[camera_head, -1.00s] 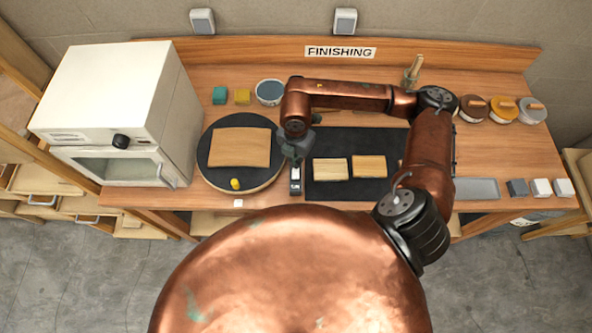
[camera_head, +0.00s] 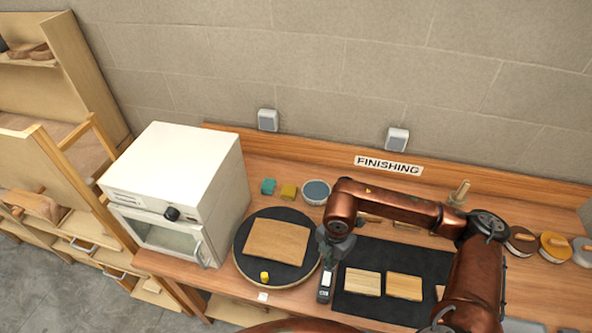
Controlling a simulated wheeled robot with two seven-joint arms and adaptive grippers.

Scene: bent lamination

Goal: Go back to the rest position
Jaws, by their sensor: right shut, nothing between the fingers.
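My right arm comes in from the lower right and bends left over the workbench (camera_head: 270,170). Its dark right gripper (camera_head: 331,257) points down between the round turntable (camera_head: 245,232) and the black mat (camera_head: 385,312). It is shut and empty; its fingertips are hard to make out. A small dark device with a pale label (camera_head: 325,287) shows just below the gripper. I cannot tell whether they touch. A flat wooden board (camera_head: 276,241) and a small yellow piece (camera_head: 265,277) lie on the turntable. My left gripper is out of view.
A white oven (camera_head: 178,185) stands at the bench's left end. A blue-filled bowl (camera_head: 316,192), small teal and yellow blocks, and round lidded tins (camera_head: 555,244) stand farther back. Wooden shelving (camera_head: 60,75) is at the left.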

